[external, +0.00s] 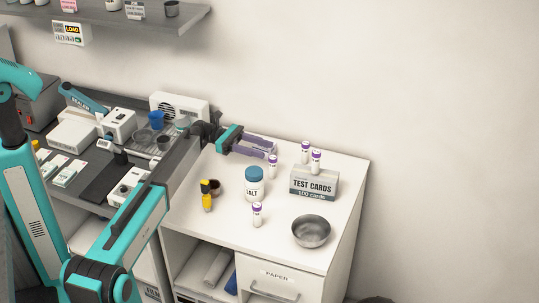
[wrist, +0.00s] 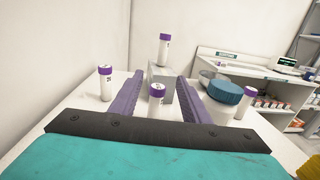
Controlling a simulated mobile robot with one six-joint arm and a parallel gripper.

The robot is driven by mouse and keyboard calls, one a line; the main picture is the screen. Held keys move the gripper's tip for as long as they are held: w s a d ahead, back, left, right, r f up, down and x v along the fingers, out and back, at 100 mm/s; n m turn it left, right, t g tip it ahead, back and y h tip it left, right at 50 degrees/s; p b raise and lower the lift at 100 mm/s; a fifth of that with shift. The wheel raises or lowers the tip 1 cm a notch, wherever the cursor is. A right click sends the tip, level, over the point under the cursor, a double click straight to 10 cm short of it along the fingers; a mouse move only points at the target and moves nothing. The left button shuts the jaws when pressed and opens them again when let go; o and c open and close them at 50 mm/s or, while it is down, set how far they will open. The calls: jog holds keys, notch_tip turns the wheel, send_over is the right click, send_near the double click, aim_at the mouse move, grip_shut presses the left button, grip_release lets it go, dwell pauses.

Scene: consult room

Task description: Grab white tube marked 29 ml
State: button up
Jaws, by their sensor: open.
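Several white tubes with purple caps stand on the white cabinet top; their small labels are too small to read, so I cannot tell which is 29 ml. One tube (external: 272,168) is near my gripper's fingertips (external: 270,147); in the wrist view a tube (wrist: 157,107) appears between the two purple fingers (wrist: 160,78). Another tube (external: 305,148) stands behind the card box, at the left in the wrist view (wrist: 105,85). A third (external: 316,163) is on top of the box (wrist: 163,51). Another (external: 257,217) stands in front of the salt jar. My gripper is open and empty.
The test cards box (external: 314,186) and the blue-lidded salt jar (external: 254,186) stand close by. A metal bowl (external: 311,232) is at the front right. The wall is behind.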

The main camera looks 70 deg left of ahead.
aim_at(273, 166)
jog(key=shift+f+p, duration=0.9)
jog(key=shift+f, duration=2.3)
jog(key=shift+w+d, duration=0.1)
jog(key=shift+p+x, duration=0.95)
jog(key=shift+x, duration=1.45)
grip_shut()
jog(key=shift+r, duration=0.2)
jog(key=shift+r+b, duration=1.6)
jog(key=shift+r, duration=3.25)
